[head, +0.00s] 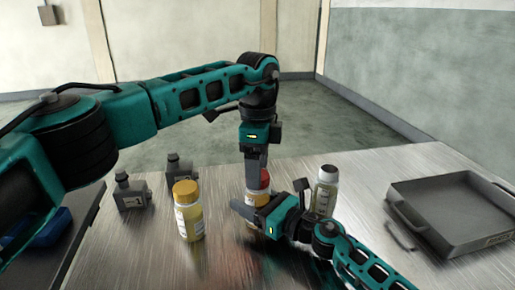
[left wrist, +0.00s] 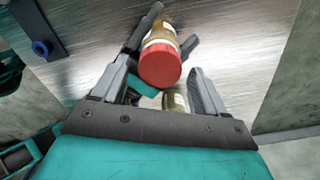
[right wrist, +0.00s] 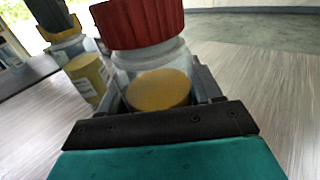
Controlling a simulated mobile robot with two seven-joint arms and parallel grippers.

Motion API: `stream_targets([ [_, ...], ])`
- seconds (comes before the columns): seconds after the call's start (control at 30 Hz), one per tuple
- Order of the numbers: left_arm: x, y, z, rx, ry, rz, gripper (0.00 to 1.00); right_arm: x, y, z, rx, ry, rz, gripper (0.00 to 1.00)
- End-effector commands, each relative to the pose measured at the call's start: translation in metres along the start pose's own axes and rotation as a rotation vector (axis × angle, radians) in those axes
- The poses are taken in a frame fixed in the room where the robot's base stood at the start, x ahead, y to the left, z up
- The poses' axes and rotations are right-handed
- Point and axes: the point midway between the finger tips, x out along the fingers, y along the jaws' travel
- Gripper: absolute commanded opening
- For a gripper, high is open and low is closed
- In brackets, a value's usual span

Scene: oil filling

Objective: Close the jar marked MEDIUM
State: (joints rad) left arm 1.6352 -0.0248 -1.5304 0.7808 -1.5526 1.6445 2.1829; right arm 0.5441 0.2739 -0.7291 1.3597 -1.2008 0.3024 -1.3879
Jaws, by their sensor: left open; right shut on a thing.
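A clear jar with a red lid (head: 264,180) stands on the table, partly hidden by both grippers. My right gripper (head: 250,208) is shut around its body from the right. In the right wrist view the red lid (right wrist: 140,22) sits on top of the jar (right wrist: 165,62), with golden oil inside; whether it is tight I cannot tell. My left gripper (head: 256,170) is open and points down just above the red lid. In the left wrist view the lid (left wrist: 160,65) lies between the spread fingers. I cannot read the label or any MEDIUM marking.
A yellow-lidded jar (head: 188,212) stands left of the held jar. A grey-lidded jar (head: 325,190) stands to its right. Two grey bottles (head: 131,190) (head: 180,172) are at the back left. A grey metal tray (head: 440,190) lies at the right. The front left table is clear.

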Motion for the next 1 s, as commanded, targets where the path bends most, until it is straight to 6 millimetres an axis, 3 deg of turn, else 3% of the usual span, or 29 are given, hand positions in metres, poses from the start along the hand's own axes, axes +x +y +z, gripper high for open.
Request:
stream_targets([
  [0.17,0.0124,-0.0001,0.0001,0.000,0.000,-0.001,0.73,0.0000,-0.0001,-0.0002,0.000,0.000,0.000,0.00],
  [0.47,0.0138,-0.0001,0.0001,0.000,0.000,-0.001,0.73,0.0000,-0.0001,-0.0002,0.000,0.000,0.000,0.00],
  [1.0,0.0136,-0.0001,0.0000,0.000,0.000,-0.001,0.21,-0.0001,-0.0001,-0.0003,0.000,0.000,0.000,0.00],
])
